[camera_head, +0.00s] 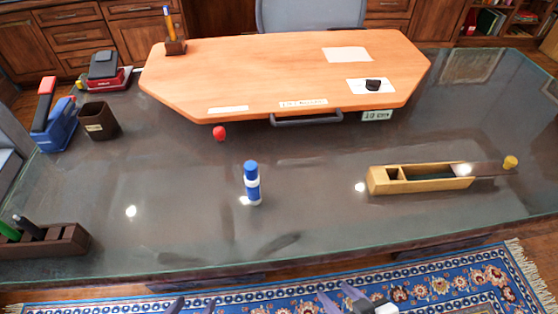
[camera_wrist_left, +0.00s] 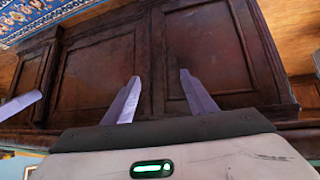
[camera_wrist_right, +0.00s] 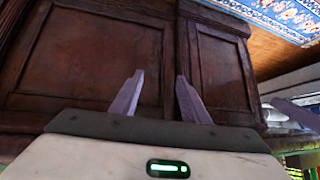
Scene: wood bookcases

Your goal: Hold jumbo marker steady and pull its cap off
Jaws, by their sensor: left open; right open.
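The jumbo marker (camera_head: 253,188) stands upright on the dark glass-topped desk near the middle of the head view. It is blue with a white band and a blue upper part. My left gripper (camera_head: 190,304) is at the bottom edge of the head view, well short of the marker. My right gripper (camera_head: 342,298) is at the bottom edge, further right. In the left wrist view my left gripper (camera_wrist_left: 157,92) is open and empty, facing dark wood panels. In the right wrist view my right gripper (camera_wrist_right: 160,85) is open and empty, also facing dark wood panels.
The desk (camera_head: 160,175) is clear around the marker. A red ball-like object (camera_head: 219,133) lies behind it. A long wooden box (camera_head: 425,184) lies to the right. A wooden board (camera_head: 240,75) covers the back. A dark pen holder (camera_head: 70,242) is at the near left.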

